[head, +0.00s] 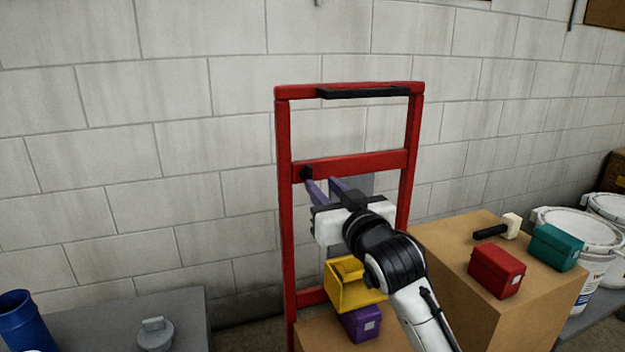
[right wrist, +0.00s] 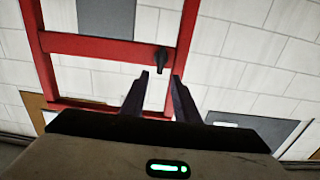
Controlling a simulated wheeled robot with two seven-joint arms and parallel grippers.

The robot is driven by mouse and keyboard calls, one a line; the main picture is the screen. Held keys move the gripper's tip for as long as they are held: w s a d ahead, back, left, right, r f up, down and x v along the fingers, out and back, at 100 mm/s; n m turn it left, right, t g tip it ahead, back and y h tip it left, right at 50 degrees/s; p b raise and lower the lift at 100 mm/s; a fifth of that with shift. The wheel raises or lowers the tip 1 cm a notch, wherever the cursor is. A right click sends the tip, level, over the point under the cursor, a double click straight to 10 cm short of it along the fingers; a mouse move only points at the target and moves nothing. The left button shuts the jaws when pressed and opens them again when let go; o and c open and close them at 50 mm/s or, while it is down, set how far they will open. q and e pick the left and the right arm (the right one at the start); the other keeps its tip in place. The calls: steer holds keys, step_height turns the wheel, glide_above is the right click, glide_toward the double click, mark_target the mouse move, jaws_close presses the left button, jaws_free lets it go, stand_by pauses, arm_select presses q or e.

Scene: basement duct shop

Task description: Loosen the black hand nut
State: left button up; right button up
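The black hand nut (head: 306,173) sits at the left end of the middle crossbar of a red upright frame (head: 284,215). My right gripper (head: 322,184) is in front of the crossbar, its purple fingers apart and pointing at it. In the head view the left fingertip is close to the nut. In the right wrist view the nut (right wrist: 161,58) shows just beyond the gap between the fingertips (right wrist: 160,76), with nothing held. I cannot tell whether a fingertip touches it. My left gripper is not in view.
A yellow bin (head: 345,292) and a purple box (head: 361,323) are below my right gripper. A cardboard box (head: 535,312) at right carries a red box (head: 496,270), a teal box (head: 557,247) and a mallet (head: 499,229). White buckets (head: 578,232) stand behind. A block wall backs the frame.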

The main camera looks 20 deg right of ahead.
mark_target(311, 174)
steer(key=w, duration=0.7)
steer(key=shift+w+a+b, duration=0.1)
steer(key=shift+a+b, duration=0.05)
steer(key=shift+b, duration=0.15)
jaws_close()
